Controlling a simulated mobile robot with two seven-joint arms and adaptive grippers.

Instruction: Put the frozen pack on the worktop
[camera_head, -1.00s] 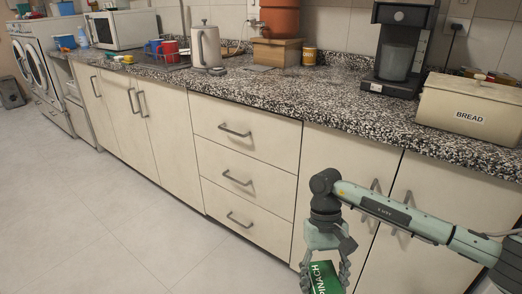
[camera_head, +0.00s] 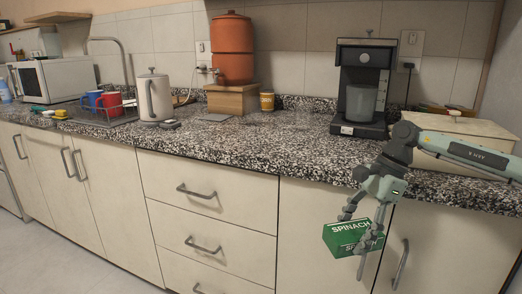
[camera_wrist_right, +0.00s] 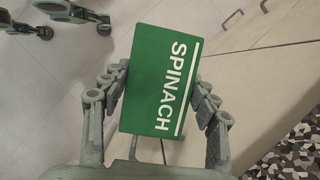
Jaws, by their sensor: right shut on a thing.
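The frozen pack (camera_head: 349,238) is a green box with white SPINACH lettering. My right gripper (camera_head: 360,240) is shut on it, and holds it in front of the cabinet doors, below the worktop's front edge. In the right wrist view the pack (camera_wrist_right: 158,80) sits between the two fingers of the gripper (camera_wrist_right: 160,95). The worktop (camera_head: 235,150) is a black-and-white speckled counter running across the head view. My left gripper is not in the head view.
A coffee machine (camera_head: 364,85) and the bread box (camera_head: 470,133) stand on the right of the worktop, the box partly behind my right arm. A kettle (camera_head: 153,97), mugs (camera_head: 108,104) and a yellow tin (camera_head: 267,101) stand further left. The worktop's middle front is clear.

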